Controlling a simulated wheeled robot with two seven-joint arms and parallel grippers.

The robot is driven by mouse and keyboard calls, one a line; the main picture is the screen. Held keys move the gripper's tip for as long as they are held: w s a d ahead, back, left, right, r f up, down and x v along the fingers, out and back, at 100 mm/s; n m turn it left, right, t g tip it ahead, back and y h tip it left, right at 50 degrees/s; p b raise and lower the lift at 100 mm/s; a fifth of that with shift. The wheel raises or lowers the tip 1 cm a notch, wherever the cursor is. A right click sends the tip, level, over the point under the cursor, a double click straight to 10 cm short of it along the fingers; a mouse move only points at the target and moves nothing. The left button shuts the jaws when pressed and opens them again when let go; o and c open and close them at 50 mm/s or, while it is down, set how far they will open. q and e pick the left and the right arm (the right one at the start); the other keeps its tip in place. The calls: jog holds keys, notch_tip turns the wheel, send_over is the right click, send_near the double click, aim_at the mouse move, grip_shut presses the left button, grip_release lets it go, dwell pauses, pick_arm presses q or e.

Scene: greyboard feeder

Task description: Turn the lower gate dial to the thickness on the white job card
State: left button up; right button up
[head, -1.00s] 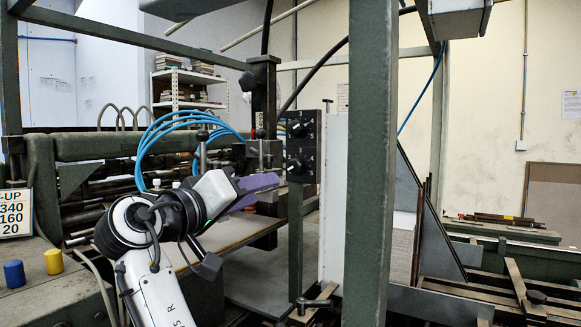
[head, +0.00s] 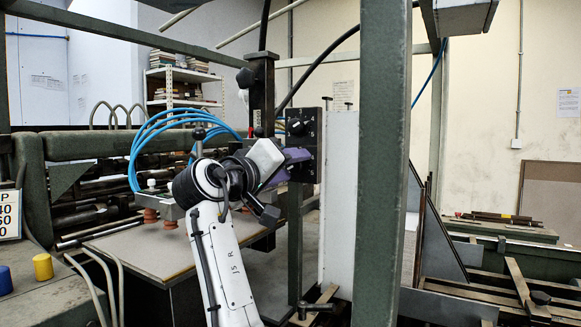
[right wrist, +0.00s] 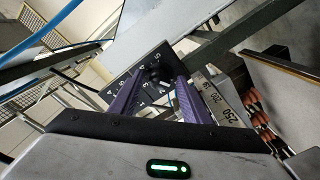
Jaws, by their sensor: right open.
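The dark gate plate stands right of centre in the head view, with the upper dial (head: 298,128) clear. The lower dial is hidden there behind my right gripper (head: 292,158), which reaches the plate's lower half from the left. In the right wrist view its purple fingers (right wrist: 162,82) are open, one on each side of a dark dial knob (right wrist: 158,76) on a plate with white numerals. I cannot tell whether they touch the knob or where its pointer sits. The white job card (head: 9,215) is cut by the head view's left edge; only ends of its figures show. My left gripper is not in view.
A green upright post (head: 382,180) stands right of the dials, with a white panel (head: 338,190) between. Blue hoses (head: 160,140) loop behind my arm. Yellow (head: 43,267) and blue (head: 5,280) pegs stand at lower left. A numbered scale (right wrist: 222,105) lies near the right finger.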

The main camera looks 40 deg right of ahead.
jog(key=c, duration=1)
jog(key=shift+c, duration=0.2)
